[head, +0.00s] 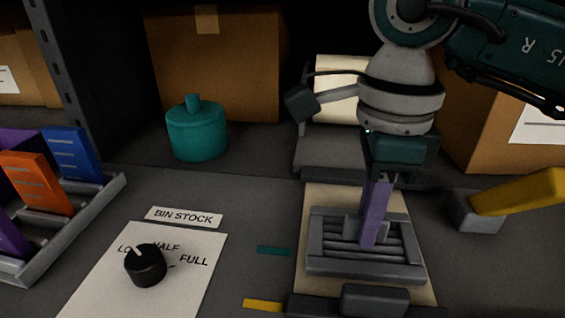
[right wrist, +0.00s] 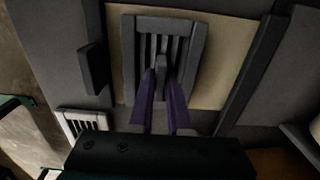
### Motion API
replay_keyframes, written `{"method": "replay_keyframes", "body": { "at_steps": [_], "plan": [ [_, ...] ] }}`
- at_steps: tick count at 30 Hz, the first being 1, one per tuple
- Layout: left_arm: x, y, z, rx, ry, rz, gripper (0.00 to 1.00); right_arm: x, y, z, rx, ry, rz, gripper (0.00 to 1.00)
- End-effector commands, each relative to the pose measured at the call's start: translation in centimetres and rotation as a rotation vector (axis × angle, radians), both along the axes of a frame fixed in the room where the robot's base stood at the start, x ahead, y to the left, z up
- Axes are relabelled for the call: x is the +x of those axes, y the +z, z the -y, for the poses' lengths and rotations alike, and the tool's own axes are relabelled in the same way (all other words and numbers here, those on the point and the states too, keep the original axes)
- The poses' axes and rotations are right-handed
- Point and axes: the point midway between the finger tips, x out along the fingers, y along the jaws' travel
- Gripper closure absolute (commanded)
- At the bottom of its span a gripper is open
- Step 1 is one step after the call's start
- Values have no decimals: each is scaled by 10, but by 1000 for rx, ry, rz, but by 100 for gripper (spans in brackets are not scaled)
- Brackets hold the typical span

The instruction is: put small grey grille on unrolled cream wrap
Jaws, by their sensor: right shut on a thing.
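The small grey grille (head: 330,262), a slatted frame with a raised middle tab, is over the unrolled cream wrap (head: 425,284). My right gripper (head: 370,238) points down with its purple fingers shut on the tab. In the right wrist view, the grille (right wrist: 198,50) sits beyond the fingers (right wrist: 164,98), with the cream wrap (right wrist: 226,65) showing beside it. The grille looks level and very close to the wrap; I cannot tell if it touches. The arm hides part of the cream roll behind. My left gripper is not in view.
A grey block (head: 375,300) lies at the wrap's front edge. A yellow-handled tool (head: 515,193) lies right. A teal canister (head: 197,132) stands back left. A dial (head: 146,265) sits on a white card. A paler grille (right wrist: 82,122) shows in the right wrist view.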

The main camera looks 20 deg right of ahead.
Motion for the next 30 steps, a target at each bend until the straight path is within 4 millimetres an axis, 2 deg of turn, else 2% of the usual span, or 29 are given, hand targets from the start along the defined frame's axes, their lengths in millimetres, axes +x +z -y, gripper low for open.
{"method": "replay_keyframes", "body": {
  "at_steps": [12,13,20,30],
  "plan": [
    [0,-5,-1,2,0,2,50,0,-8,0,0,1,2,100],
    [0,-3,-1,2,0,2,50,0,-6,0,0,0,1,81],
    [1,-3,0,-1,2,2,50,0,-6,0,0,1,1,55],
    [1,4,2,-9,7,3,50,0,1,0,1,1,1,54]
  ]
}}
